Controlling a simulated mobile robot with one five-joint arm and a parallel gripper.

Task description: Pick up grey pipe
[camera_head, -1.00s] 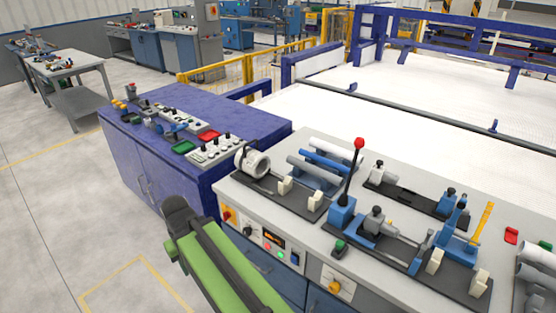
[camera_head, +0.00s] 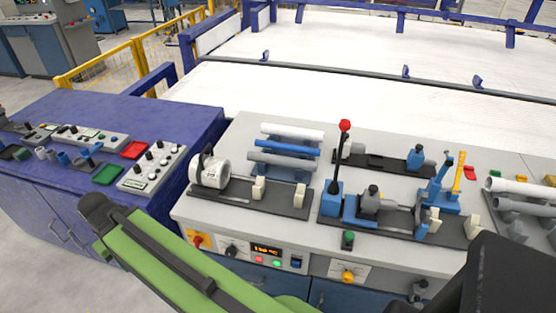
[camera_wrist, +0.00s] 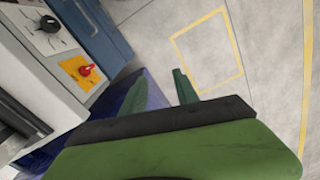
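A grey pipe (camera_head: 282,161) lies across a small blue rack on the grey workbench, in front of a blue pipe (camera_head: 287,147) and a light pipe (camera_head: 292,132). Another group of grey pipes (camera_head: 520,206) lies in a rack at the right edge. My gripper (camera_wrist: 160,86) shows in the wrist view with its two green fingers apart and nothing between them. It hangs beside the bench's front, over the floor and away from the pipes. In the head view my green arm crosses the lower left, and the fingers cannot be made out.
The workbench (camera_head: 240,132) also carries a white ring-shaped clamp (camera_head: 210,172), a red-knobbed lever (camera_head: 343,145) and blue fixtures. A purple cabinet (camera_head: 150,112) with control boxes adjoins it on the left. Floor (camera_wrist: 275,60) with yellow lines is open beside the bench.

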